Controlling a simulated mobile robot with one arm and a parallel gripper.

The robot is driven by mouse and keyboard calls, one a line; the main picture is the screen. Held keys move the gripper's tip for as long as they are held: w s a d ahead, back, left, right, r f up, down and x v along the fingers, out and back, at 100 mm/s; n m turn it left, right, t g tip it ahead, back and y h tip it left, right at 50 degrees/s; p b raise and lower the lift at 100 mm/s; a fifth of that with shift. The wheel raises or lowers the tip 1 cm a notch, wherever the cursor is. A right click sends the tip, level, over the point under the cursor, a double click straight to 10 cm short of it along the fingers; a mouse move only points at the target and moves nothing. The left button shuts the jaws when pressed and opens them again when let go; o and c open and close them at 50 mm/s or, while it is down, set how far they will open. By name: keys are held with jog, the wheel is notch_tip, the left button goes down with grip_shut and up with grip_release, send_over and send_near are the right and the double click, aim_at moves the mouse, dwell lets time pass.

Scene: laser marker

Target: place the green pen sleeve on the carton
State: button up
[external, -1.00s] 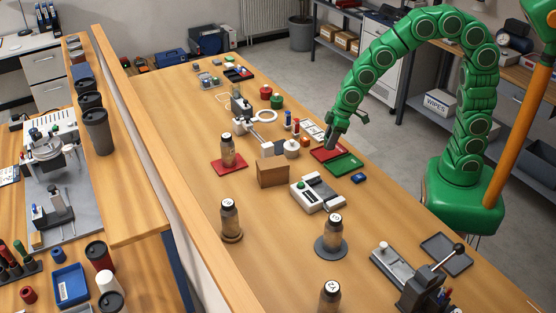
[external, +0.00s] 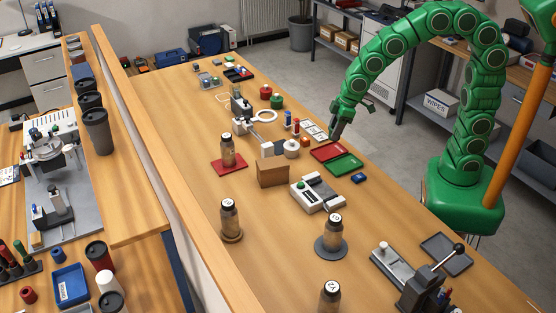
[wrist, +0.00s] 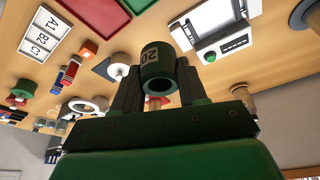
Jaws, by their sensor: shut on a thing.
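My gripper (external: 337,132) is above the table at the far side of the red tray. In the external view the sleeve is too small and dark to tell from the fingertips. The carton (external: 272,174), a plain brown box, stands on the table, left of and nearer the camera than my gripper. Its top looks empty. I cannot make it out in the wrist view.
The red tray (external: 325,152) and green tray (external: 345,164) lie below my gripper. A white roll (external: 291,148) and a jar on a red mat (external: 228,166) stand near the carton. A white device (external: 309,195) is in front of it.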

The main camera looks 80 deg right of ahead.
jog(key=w+a+r, duration=0.6)
send_near(269, 163)
jog(key=shift+w+f+n, duration=0.2)
jog(key=shift+f+n, duration=0.1)
jog(key=shift+f, duration=0.15)
jog(key=shift+w+a+f, duration=0.2)
jog(key=shift+w+f, duration=0.4)
jog(key=shift+f, duration=1.6)
jog(key=shift+f, duration=0.1)
jog(key=o, duration=1.1)
jog(key=shift+c, duration=0.2)
